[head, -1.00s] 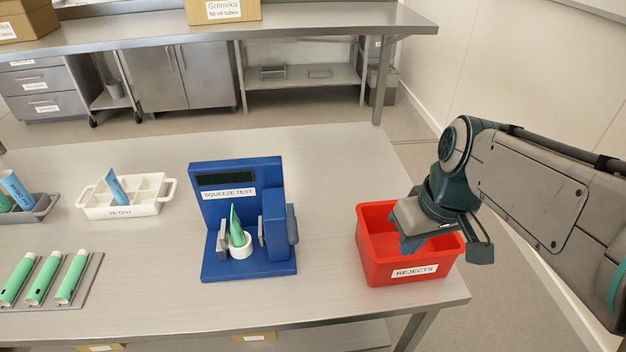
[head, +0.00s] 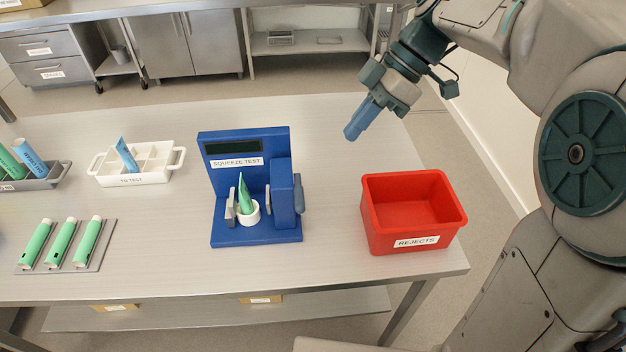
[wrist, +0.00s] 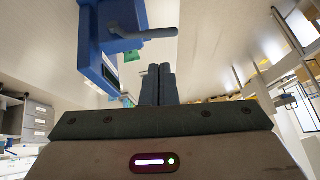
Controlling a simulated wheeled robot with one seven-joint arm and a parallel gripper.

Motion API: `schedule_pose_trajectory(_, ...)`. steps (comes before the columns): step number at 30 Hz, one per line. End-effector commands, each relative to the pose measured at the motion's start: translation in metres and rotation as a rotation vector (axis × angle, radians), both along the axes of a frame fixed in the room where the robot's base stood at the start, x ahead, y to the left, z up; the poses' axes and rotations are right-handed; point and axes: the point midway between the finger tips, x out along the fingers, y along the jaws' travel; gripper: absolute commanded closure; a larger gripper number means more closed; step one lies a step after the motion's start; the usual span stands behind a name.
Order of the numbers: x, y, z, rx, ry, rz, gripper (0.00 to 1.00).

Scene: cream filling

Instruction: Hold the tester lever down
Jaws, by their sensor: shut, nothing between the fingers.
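The blue squeeze tester (head: 250,235) stands upright mid-table, with a dark display at the top. A green tube (head: 244,192) stands in its white cup (head: 249,214), between the grey jaws. The tester lever (head: 299,194) is a grey bar on the machine's right side; it also shows in the wrist view (wrist: 145,37), sticking out from the blue housing. My gripper (head: 350,135) is above the table, to the right of and behind the tester, apart from the lever. Its blue-grey fingers (wrist: 157,75) are together with nothing between them.
An empty red rejects bin (head: 413,248) stands right of the tester. A white divided tray (head: 136,178) holds a blue tube (head: 126,154). Several green tubes lie on a grey rack (head: 64,268) at left; a grey tray (head: 40,180) holds more tubes. Bare table lies between tester and bin.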

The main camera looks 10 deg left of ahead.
Motion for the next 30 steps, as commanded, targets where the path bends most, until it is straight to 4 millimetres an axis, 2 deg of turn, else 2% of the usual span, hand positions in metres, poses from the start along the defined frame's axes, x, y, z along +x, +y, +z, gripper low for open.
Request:
schedule_pose_trajectory(8, -0.003, 0.005, -0.008, -0.001, 0.003, -0.001, 1.00)
schedule_pose_trajectory(11, -0.007, 0.012, -0.019, -0.001, 0.004, -0.001, 1.00)
schedule_pose_trajectory(21, -0.026, 0.049, -0.078, -0.003, 0.007, 0.000, 1.00)
schedule_pose_trajectory(30, -0.035, 0.068, -0.110, -0.002, 0.003, -0.003, 1.00)
